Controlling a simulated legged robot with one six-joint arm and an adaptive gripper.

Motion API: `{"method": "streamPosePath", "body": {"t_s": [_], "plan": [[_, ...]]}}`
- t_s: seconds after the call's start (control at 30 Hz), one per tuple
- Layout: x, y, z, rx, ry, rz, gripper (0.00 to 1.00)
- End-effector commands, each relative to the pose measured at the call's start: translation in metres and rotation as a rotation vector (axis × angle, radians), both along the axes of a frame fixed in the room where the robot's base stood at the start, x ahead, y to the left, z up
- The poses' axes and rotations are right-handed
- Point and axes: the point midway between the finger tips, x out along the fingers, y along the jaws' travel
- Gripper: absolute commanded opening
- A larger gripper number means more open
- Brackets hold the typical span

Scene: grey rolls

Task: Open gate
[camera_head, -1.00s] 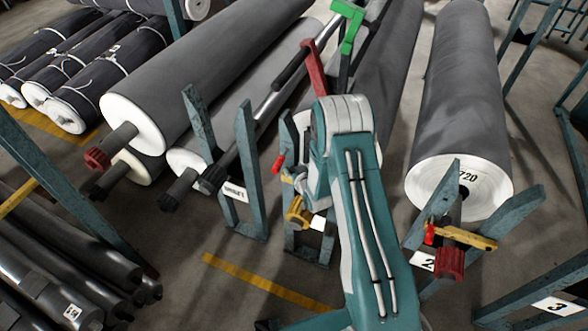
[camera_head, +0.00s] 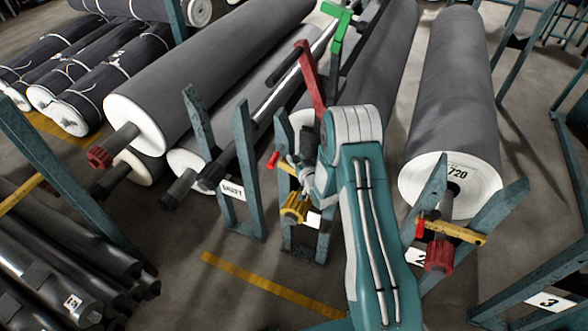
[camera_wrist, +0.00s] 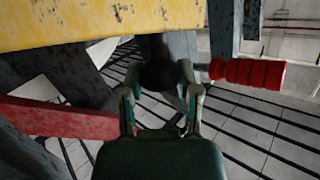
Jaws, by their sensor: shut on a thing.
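The gate is a yellow bar (camera_head: 288,170) with a red handle (camera_head: 273,160) on a teal rack post, in front of the middle rolls in the head view. In the wrist view the yellow bar (camera_wrist: 90,22) crosses the top and the red ribbed handle (camera_wrist: 250,73) is at right. My gripper (camera_wrist: 160,90) is just below the bar, its fingers on both sides of a dark rounded knob (camera_wrist: 158,72), and is shut on it. In the head view my arm mostly hides the gripper and this contact.
Grey rolls (camera_head: 215,60) lie behind the posts. A second yellow bar (camera_head: 455,232) with a red handle stands at right before another roll (camera_head: 452,90). A red upright arm (camera_head: 309,75) and green bracket (camera_head: 338,30) rise behind my arm. Dark rolls (camera_head: 60,275) are stacked at lower left.

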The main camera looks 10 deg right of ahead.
Motion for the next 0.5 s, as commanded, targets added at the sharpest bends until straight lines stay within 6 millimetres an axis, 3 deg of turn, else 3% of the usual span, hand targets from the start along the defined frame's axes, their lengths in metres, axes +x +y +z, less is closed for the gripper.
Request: {"method": "streamPosePath", "body": {"t_s": [0.5], "plan": [[-0.029,-0.041,0.042,0.321,-0.227,-0.002,0.0]]}}
